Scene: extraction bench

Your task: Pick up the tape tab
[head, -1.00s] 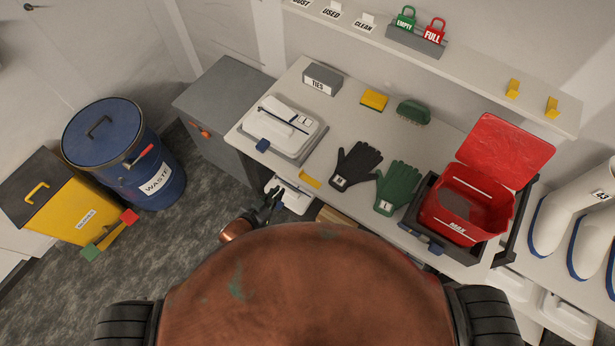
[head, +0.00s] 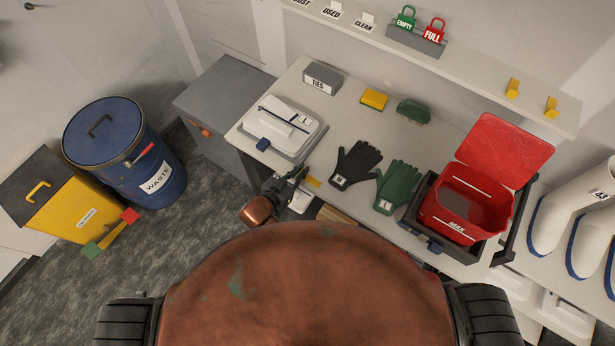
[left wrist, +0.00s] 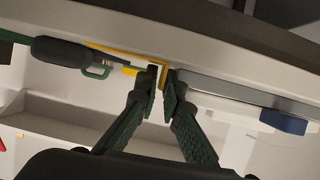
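The yellow tape tab (head: 312,182) is at the front edge of the bench, left of the black glove. In the left wrist view the tab (left wrist: 164,75) shows as a thin, bent yellow strip hanging down from the bench edge. My left gripper (head: 299,175) is at this edge, just left of the tab. In the left wrist view its two fingertips (left wrist: 163,84) are close together, one on each side of the strip. I cannot tell whether both touch it. My right gripper is not in view.
A white lidded box (head: 308,126) with a blue latch stands behind the left gripper. A black glove (head: 356,160), a green glove (head: 398,183) and a red bin (head: 466,208) lie to the right. A blue waste drum (head: 105,150) stands on the floor at left.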

